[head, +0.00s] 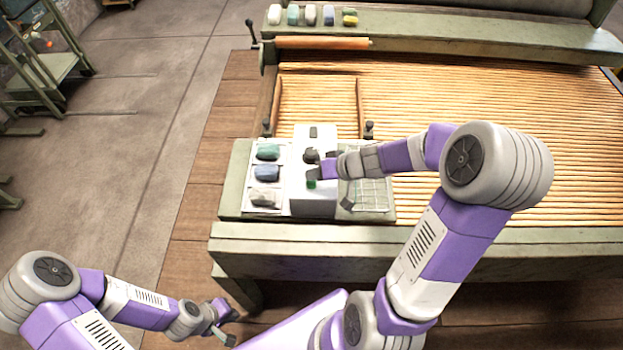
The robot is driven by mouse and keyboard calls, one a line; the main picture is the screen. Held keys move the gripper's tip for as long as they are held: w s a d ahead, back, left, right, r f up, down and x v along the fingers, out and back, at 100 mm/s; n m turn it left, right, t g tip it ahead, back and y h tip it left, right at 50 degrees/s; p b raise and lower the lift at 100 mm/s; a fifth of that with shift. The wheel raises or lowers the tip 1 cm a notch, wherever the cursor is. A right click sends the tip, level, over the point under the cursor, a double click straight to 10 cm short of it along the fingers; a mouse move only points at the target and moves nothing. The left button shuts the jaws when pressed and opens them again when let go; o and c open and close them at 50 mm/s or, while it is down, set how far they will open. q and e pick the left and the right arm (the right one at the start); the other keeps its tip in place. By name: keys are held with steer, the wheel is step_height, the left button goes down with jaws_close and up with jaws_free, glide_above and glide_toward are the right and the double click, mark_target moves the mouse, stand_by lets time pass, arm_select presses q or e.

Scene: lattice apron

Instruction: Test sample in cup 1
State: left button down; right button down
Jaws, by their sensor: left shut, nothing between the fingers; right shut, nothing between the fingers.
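A white box-shaped device (312,202) stands on the pale green shelf at the front of the lattice bed. Its top has a dark rectangle at the back, a dark round part (311,156) in the middle and a small green part (311,184) near the front. To its left, a white tray (250,183) holds a teal, a blue and a grey lump in a column. I see no numbers on the compartments. My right gripper (319,166) is shut and empty over the device, close to the dark round part; contact is unclear. My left gripper (230,328) is shut and empty, low at the front left.
A wire-grid tray (370,195) lies right of the device, partly under my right arm. The slatted bed (480,110) stretches behind. Several coloured lumps (311,15) sit on the far beam. A green stepped frame (45,65) stands at far left; the floor between is clear.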

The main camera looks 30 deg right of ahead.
mark_target(315, 183)
steer(key=shift+r, duration=0.3)
step_height(315, 183, up, 5)
steer(key=p, duration=0.3)
steer(key=shift+p, duration=0.3)
steer(key=shift+f, duration=0.15)
stand_by(0.6)
